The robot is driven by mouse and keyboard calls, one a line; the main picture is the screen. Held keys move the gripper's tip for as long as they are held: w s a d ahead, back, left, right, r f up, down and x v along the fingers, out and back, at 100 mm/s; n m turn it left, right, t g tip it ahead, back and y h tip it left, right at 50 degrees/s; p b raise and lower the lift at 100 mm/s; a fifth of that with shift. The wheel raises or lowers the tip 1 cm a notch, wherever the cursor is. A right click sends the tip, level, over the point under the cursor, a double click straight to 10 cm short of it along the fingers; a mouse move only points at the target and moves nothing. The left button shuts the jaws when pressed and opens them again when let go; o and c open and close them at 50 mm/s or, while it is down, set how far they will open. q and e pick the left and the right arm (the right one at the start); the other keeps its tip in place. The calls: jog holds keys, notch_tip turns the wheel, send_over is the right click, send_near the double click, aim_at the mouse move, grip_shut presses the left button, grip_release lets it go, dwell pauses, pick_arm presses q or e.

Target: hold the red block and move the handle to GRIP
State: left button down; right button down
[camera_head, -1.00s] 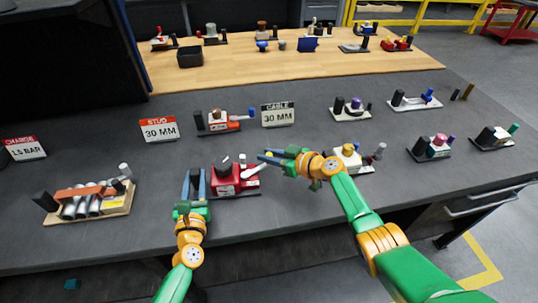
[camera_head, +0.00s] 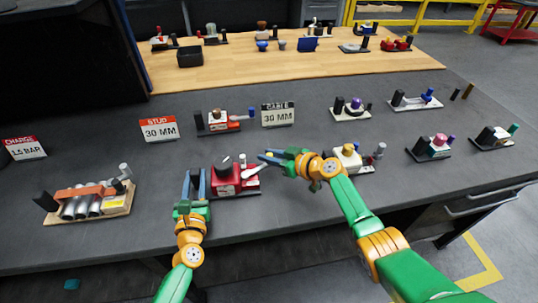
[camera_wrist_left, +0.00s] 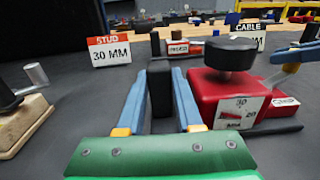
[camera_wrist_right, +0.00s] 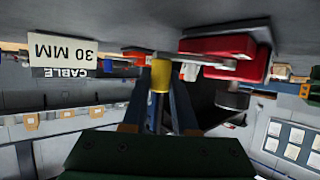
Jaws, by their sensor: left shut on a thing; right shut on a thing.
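The red block (camera_head: 226,187) sits on a dark base near the bench's front edge, with a black knob (camera_wrist_left: 229,52) on top. It fills the right of the left wrist view (camera_wrist_left: 215,90). My left gripper (camera_head: 194,176) is shut on a black upright post (camera_wrist_left: 160,88) just left of the block. A pale handle (camera_head: 251,172) sticks out from the block's right side. My right gripper (camera_head: 268,157) is at its outer end. In the upside-down right wrist view the handle (camera_wrist_right: 190,60) reaches from the red block (camera_wrist_right: 220,48) to a yellow-topped pin (camera_wrist_right: 160,76), held between the fingers.
A device with a yellow knob (camera_head: 346,150) stands close right of my right gripper. A device with silver cylinders (camera_head: 85,205) is at the left. The STUD sign (camera_head: 159,129), CABLE sign (camera_head: 278,114) and another red device (camera_head: 219,124) stand behind.

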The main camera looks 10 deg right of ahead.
jog(key=shift+s+d+f+m+h, duration=0.3)
jog(key=shift+m+h, duration=0.1)
jog(key=s+m+t+h, duration=0.1)
jog(key=s+m+h, duration=0.1)
jog(key=s+m+t+h, duration=0.1)
jog(key=m+h, duration=0.1)
jog(key=shift+s+a+r+t, duration=0.1)
jog(key=shift+r+t, duration=0.15)
jog(key=shift+t, duration=0.05)
jog(key=shift+s+m+h, duration=0.6)
jog(key=shift+s+h, duration=0.05)
jog(key=shift+h, duration=0.05)
jog(key=shift+s+a, duration=0.2)
jog(key=shift+s, duration=0.4)
jog(key=shift+s+a, duration=0.2)
jog(key=shift+s, duration=0.5)
jog(key=shift+a, duration=0.1)
jog(key=c, duration=0.7)
grip_release()
